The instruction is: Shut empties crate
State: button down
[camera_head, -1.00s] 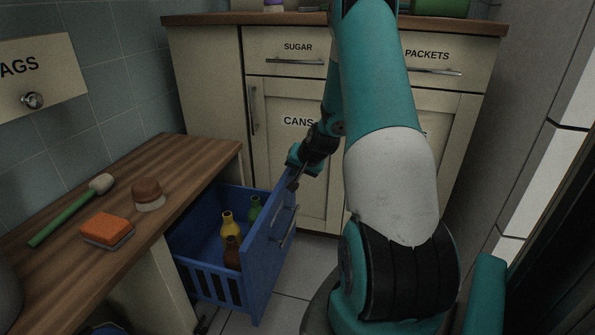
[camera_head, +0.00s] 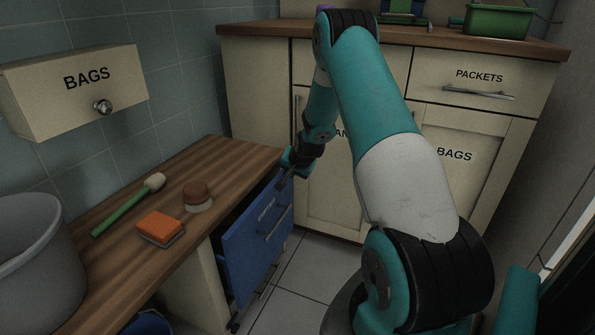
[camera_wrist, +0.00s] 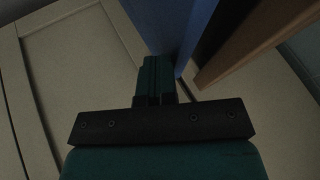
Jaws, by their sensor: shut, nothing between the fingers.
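The blue empties crate (camera_head: 252,250) sits under the wooden counter, with its labelled front panel and bar handle facing right. The panel stands close to the counter's end, with a dark gap behind its upper edge; the bottles inside are hidden. My gripper (camera_head: 283,187) is shut and empty at the upper far corner of the panel. In the wrist view, the closed fingers (camera_wrist: 156,78) point at the blue panel (camera_wrist: 178,28), close to the wooden counter edge (camera_wrist: 245,42). I cannot tell whether they touch the panel.
A BAGS drawer (camera_head: 75,88) juts from the wall. Cabinets stand behind; tiled floor (camera_head: 310,285) lies right of the crate.

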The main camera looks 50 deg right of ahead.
jog(key=shift+w+a, duration=0.1)
jog(key=shift+w, duration=0.25)
jog(key=shift+s, duration=0.1)
